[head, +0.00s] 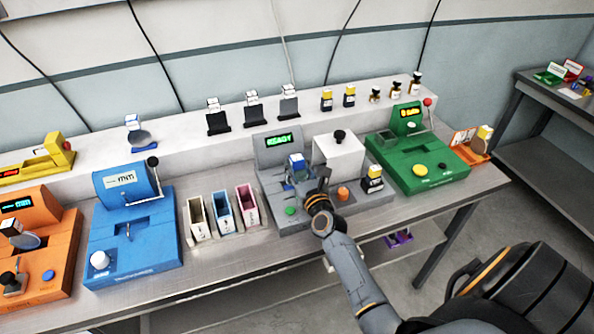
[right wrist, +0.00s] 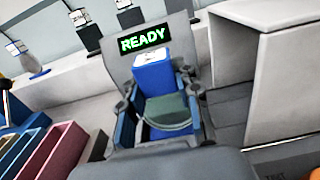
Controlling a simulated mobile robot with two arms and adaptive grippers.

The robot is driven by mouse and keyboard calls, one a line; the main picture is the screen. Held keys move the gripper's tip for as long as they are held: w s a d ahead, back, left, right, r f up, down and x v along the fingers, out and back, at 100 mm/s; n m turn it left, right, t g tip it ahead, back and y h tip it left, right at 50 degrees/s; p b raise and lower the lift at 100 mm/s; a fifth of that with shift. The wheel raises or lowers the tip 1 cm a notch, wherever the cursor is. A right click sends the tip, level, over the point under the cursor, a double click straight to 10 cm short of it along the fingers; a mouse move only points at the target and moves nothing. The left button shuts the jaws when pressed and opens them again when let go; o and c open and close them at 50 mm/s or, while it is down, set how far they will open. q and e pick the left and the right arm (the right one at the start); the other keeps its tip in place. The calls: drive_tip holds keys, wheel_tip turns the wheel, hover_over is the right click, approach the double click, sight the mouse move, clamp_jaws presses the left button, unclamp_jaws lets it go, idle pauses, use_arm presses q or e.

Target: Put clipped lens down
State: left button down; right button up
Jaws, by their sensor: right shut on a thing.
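A blue clip with a white top (head: 297,161) is held in my right gripper (head: 304,184), over the grey machine (head: 268,184) whose screen reads READY. In the right wrist view the blue clip (right wrist: 153,74) stands between the two fingers, with a dark greenish lens (right wrist: 168,117) at its lower end. The fingers are shut on the clip and lens. Whether the lens touches the machine is hidden. My left gripper is not in view.
A white box (head: 340,158) with a black knob stands right of the gripper. Three open bins (head: 222,212) lie to the left. A blue machine (head: 133,240) and a green machine (head: 418,165) flank the grey one. A raised shelf (head: 180,138) runs behind.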

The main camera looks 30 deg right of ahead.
drive_tip(key=shift+r, duration=0.1)
drive_tip(key=o, duration=1.1)
drive_tip(key=shift+o, duration=0.2)
drive_tip(key=shift+f, duration=0.2)
